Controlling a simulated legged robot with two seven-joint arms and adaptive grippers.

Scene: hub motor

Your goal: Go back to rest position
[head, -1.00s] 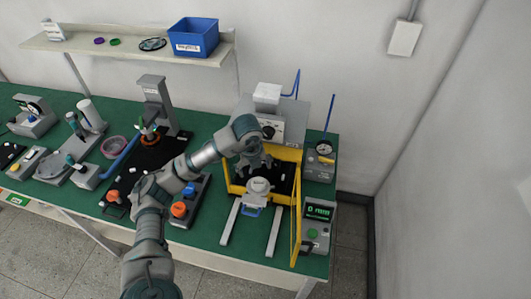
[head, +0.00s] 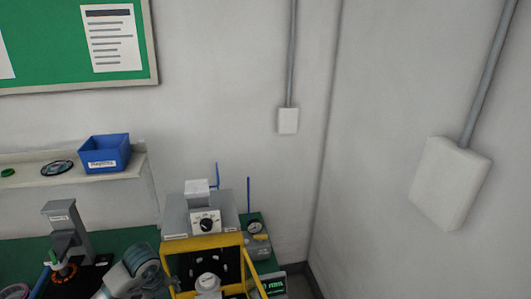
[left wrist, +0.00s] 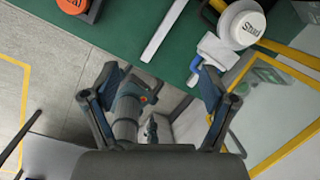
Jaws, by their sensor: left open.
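The green table (left wrist: 190,40) and its edge lie beyond the fingers in the wrist view. An orange knob (left wrist: 72,5) is at top left.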

